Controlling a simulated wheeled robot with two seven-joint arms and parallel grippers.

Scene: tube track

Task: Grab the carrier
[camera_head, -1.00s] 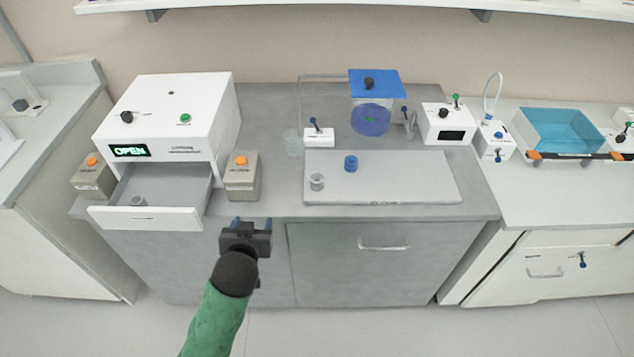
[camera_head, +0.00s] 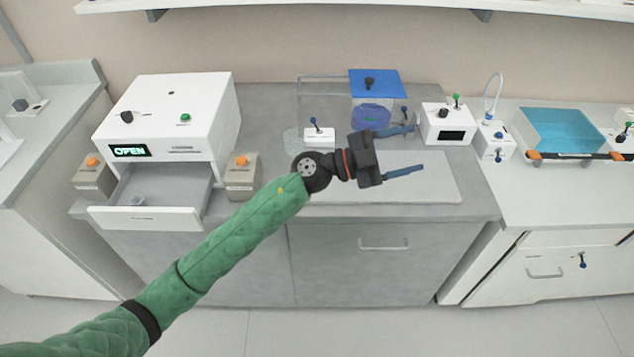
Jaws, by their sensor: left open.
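My left gripper (camera_head: 417,149) is open and empty, its two blue fingers spread and pointing right above the white board (camera_head: 430,188). Its arm comes in from the lower left and covers the left part of the board. The small blue piece and the small grey cup seen on that board earlier are hidden behind my gripper and arm. Another small grey cup (camera_head: 137,200) sits in the open drawer (camera_head: 146,217) of the white machine (camera_head: 165,105). I cannot tell by looks which piece is the carrier. My right gripper is not in view.
Two grey boxes with orange buttons (camera_head: 93,178) (camera_head: 241,177) flank the drawer. A clear container with a blue lid (camera_head: 376,84), a small switch box (camera_head: 319,137) and a white control box (camera_head: 448,125) stand behind the board. A blue tray (camera_head: 563,132) is at right.

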